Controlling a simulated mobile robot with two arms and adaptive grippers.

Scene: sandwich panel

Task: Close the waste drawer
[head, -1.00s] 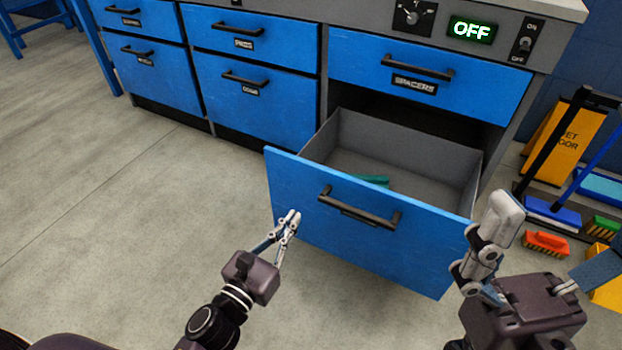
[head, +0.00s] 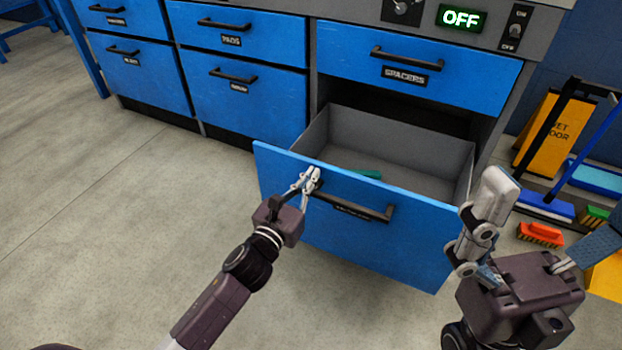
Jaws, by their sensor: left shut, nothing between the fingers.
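The waste drawer (head: 300,230) is the blue-fronted lower right drawer, pulled far out. Its grey inside shows, with a small green item (head: 368,173) lying in it. Its dark handle (head: 362,210) runs across the front. The label by the handle is too blurred to read. My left gripper (head: 313,178) is shut and empty, at the drawer front by the left end of the handle. I cannot tell whether it touches. My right gripper (head: 490,205) is at the drawer's right front corner, seen from the side. Its fingers overlap, so I cannot tell whether it is open.
The closed spacers drawer (head: 430,75) is above. Other closed blue drawers (head: 240,100) stand to the left. A lit OFF display (head: 461,18) is on the panel. A yellow floor sign (head: 550,130) and an orange brush (head: 540,234) stand at right. Floor at left is clear.

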